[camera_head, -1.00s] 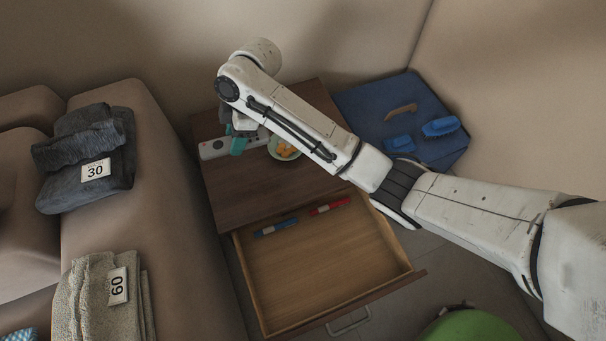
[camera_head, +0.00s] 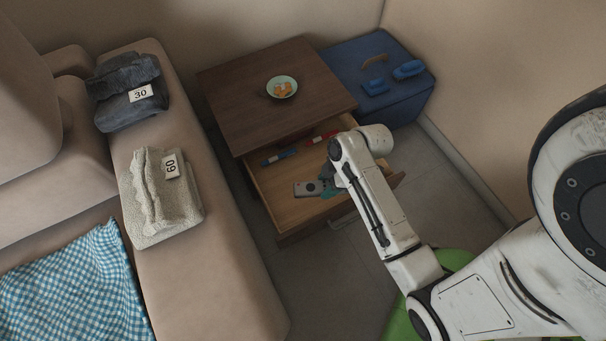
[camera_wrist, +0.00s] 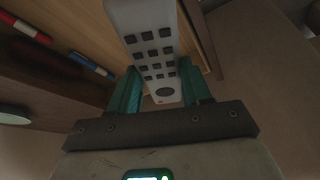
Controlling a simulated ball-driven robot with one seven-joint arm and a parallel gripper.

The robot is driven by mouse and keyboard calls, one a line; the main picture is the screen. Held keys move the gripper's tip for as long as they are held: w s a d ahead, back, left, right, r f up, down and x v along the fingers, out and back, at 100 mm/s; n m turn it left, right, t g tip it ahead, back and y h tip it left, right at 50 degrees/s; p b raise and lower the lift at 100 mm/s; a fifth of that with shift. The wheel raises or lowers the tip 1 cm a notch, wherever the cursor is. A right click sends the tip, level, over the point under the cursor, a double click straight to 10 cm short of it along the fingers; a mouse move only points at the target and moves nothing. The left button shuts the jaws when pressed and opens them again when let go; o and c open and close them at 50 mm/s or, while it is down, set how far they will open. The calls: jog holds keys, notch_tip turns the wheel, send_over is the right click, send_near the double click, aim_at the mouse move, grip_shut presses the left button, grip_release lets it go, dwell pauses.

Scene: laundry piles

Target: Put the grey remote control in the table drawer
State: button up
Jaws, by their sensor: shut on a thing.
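The grey remote control (camera_head: 308,188) is held in my gripper (camera_head: 329,184) above the front part of the open table drawer (camera_head: 287,212). In the wrist view the remote (camera_wrist: 152,45) lies between the teal fingers of my gripper (camera_wrist: 155,90), its dark buttons showing. The gripper is shut on it. Whether the remote touches the drawer floor I cannot tell. My arm hides the drawer's right part in the head view.
A blue marker (camera_head: 280,156) and a red marker (camera_head: 326,136) lie at the drawer's back. A bowl (camera_head: 281,87) stands on the wooden table (camera_head: 250,100). A blue box (camera_head: 412,103) stands at right, a sofa (camera_head: 190,265) at left.

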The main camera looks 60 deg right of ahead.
jog(key=s, duration=0.3)
jog(key=shift+s+a+f, duration=0.15)
jog(key=shift+s+a, duration=0.1)
jog(key=shift+s, duration=0.15)
jog(key=shift+s+f, duration=0.15)
jog(key=w+f+b, duration=0.2)
jog(key=w+f, duration=0.1)
jog(key=w, duration=0.1)
jog(key=w+f+b, duration=0.2)
jog(key=w+f, duration=0.1)
jog(key=w, duration=0.1)
jog(key=w+f+b, duration=0.2)
jog(key=w+f, duration=0.1)
jog(key=w, duration=0.2)
jog(key=shift+d, duration=0.35)
jog(key=shift+w+f+b, duration=0.15)
jog(key=shift+f+b, duration=0.3)
jog(key=shift+f, duration=0.5)
jog(key=shift+w+f+b, duration=0.1)
jog(key=shift+f+b, duration=0.35)
jog(key=shift+f, duration=0.5)
jog(key=shift+f, duration=0.15)
jog(key=o, duration=1.1)
